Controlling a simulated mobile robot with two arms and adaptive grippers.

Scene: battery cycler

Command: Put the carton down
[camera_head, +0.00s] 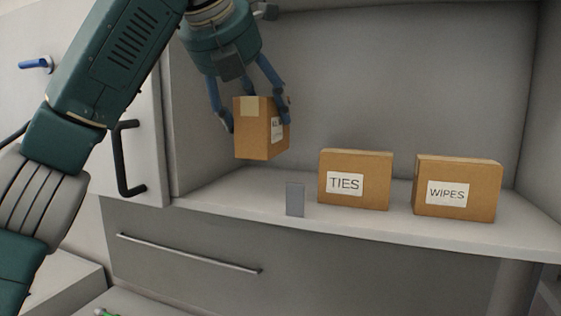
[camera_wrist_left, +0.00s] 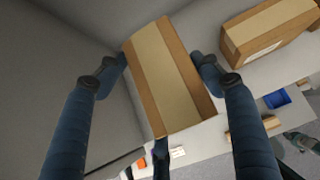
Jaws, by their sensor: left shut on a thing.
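A brown carton (camera_head: 252,135) with a tape strip and a partly hidden white label is held by my left gripper (camera_head: 255,112). The carton appears above the shelf (camera_head: 240,196), at its left part, slightly tilted in the head view. In the left wrist view the same carton (camera_wrist_left: 168,78) sits between the two blue fingers of the left gripper (camera_wrist_left: 162,72), its taped top towards the camera. The gripper is shut on it. I cannot tell the exact height of its underside over the shelf.
A carton labelled TIES (camera_head: 356,192) and one labelled WIPES (camera_head: 455,203) stand on the shelf to the right. A small grey block (camera_head: 295,199) stands near the shelf's front edge, left of TIES. A cabinet side wall (camera_head: 190,130) bounds the left.

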